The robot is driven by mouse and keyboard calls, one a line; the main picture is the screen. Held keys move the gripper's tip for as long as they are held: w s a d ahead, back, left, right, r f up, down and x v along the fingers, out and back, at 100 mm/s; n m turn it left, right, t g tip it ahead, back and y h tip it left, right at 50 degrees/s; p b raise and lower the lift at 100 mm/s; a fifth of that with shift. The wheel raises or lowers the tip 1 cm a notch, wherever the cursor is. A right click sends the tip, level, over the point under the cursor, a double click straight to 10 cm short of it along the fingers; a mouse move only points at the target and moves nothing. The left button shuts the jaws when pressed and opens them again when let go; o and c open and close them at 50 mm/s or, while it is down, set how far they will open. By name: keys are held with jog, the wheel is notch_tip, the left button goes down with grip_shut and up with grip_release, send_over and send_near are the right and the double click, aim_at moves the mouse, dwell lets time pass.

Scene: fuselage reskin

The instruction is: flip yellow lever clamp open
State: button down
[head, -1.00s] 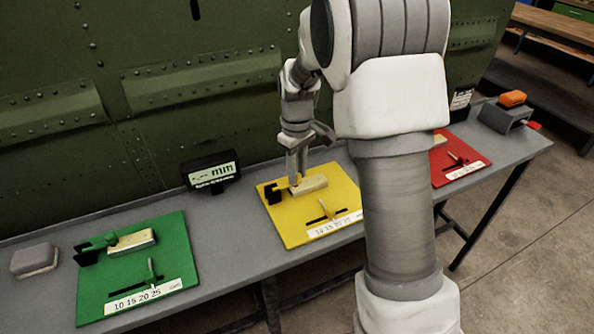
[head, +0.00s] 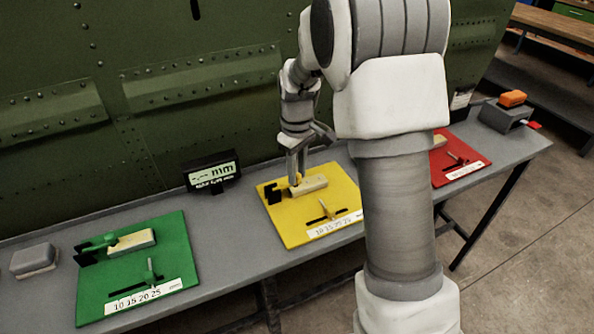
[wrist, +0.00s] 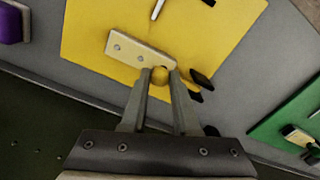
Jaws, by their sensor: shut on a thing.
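The yellow board (head: 290,232) lies on the bench and bears a pale block (head: 308,187), a black clamp part (head: 272,195) and a slotted scale. My gripper (head: 298,170) reaches down over the clamp beside the block. In the wrist view, the rounded yellow lever tip (wrist: 159,75) sits between the fingertips of my gripper (wrist: 160,78), which are shut on it. The pale block (wrist: 138,49) with two screws lies just beyond the tips. Black clamp parts (wrist: 202,78) show to the right of the fingers.
A green board (head: 180,250) with its own clamp and block lies to the left, and a red board (head: 470,158) lies partly behind my arm. A small display (head: 211,172) stands behind. A grey block (head: 34,259) is at the far left. The riveted green panel (head: 100,60) rises behind the bench.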

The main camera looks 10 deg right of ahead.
jog(key=shift+r, duration=0.1)
dwell(0.3)
jog(key=shift+a+r+h+p, duration=0.35)
jog(key=shift+a+r+h, duration=0.25)
jog(key=shift+h, duration=0.5)
jog(key=shift+s+a+r+t+h, duration=0.15)
jog(key=shift+a+r+t+h, duration=0.2)
jog(key=shift+h, duration=0.45)
jog(key=a+h, duration=0.1)
jog(key=h, duration=0.1)
jog(key=a+r+t+h, duration=0.1)
jog(key=h, duration=0.1)
jog(key=shift+s+a+b, duration=0.2)
jog(key=shift+a+b, duration=0.05)
jog(key=shift+b, duration=0.15)
jog(key=shift+s+a+f+t+h+b, duration=0.1)
jog(key=shift+s+a+t+h+b, duration=0.15)
jog(key=shift+a+h, duration=1)
jog(key=shift+s+a+r+t+h+b, duration=0.15)
jog(key=shift+a+t+h+b, duration=0.35)
jog(key=shift+h, duration=1.4)
jog(key=shift+s+a+f+t+h+b, duration=0.1)
jog(key=shift+s+a+f+h+b, duration=0.1)
jog(key=shift+a+h, duration=1.1)
jog(key=shift+d+h, duration=0.3)
jog(key=shift+h, duration=0.05)
jog(key=c, duration=0.7)
grip_release()
